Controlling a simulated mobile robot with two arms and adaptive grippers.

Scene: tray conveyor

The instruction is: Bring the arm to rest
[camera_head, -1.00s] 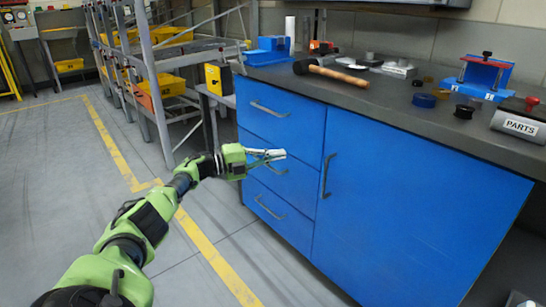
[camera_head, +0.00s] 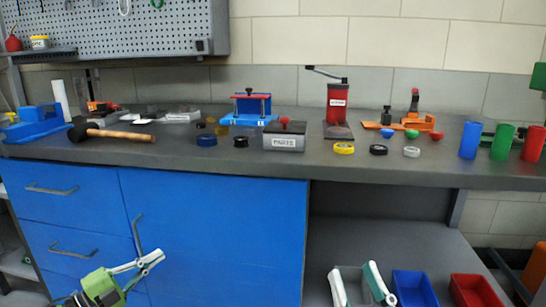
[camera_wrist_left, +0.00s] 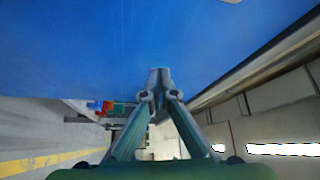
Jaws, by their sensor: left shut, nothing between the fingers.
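My left gripper (camera_head: 155,257) is low in front of the blue cabinet (camera_head: 215,215) in the head view, below the worktop edge. In the left wrist view its fingers (camera_wrist_left: 159,78) meet at the tips with nothing between them, and a blue surface fills the upper part. My right gripper (camera_head: 352,267) shows at the bottom of the head view, right of the cabinet. Its two pale fingers stand apart and I see nothing held between them.
The dark worktop (camera_head: 270,165) carries a mallet (camera_head: 110,133), a PARTS box (camera_head: 284,136), a red press (camera_head: 338,105) and blue, green and red cups (camera_head: 502,142). A blue bin (camera_head: 414,289) and a red bin (camera_head: 474,291) stand below. Cabinet handles (camera_head: 137,234) stick out near my left gripper.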

